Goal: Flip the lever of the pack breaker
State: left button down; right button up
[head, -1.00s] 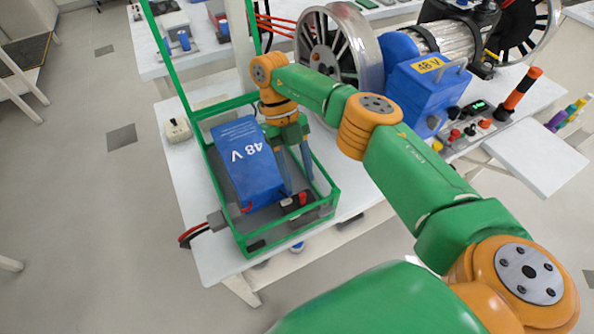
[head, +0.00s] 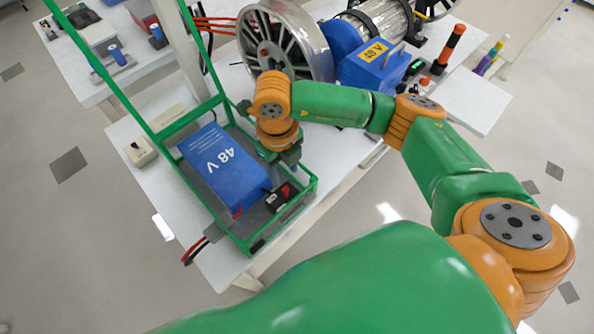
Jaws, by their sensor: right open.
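The pack breaker (head: 277,200) is a small dark box with a red part (head: 286,190) on top. It sits inside the green frame (head: 312,183), by the near right end of the blue 48 V pack (head: 222,163). The exact position of its lever is too small to tell. My right gripper (head: 292,164) points down over the right side of the frame, just beyond the breaker in the picture. It is open and holds nothing that I can see; its fingers are mostly hidden by its own body. My left gripper is not in view.
The green frame's bars rise around the pack. Red and black cable ends (head: 194,251) lie at the frame's near left corner. A beige box (head: 140,152) stands on the table's left. A large reel (head: 287,45) and a blue 48 V unit (head: 374,70) stand behind.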

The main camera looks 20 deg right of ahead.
aim_at(286, 189)
jog(key=shift+s+a, duration=0.1)
jog(key=shift+s, duration=0.15)
notch_tip(286, 189, down, 7)
jog(key=shift+r+p, duration=0.1)
jog(key=shift+p, duration=0.55)
grip_shut()
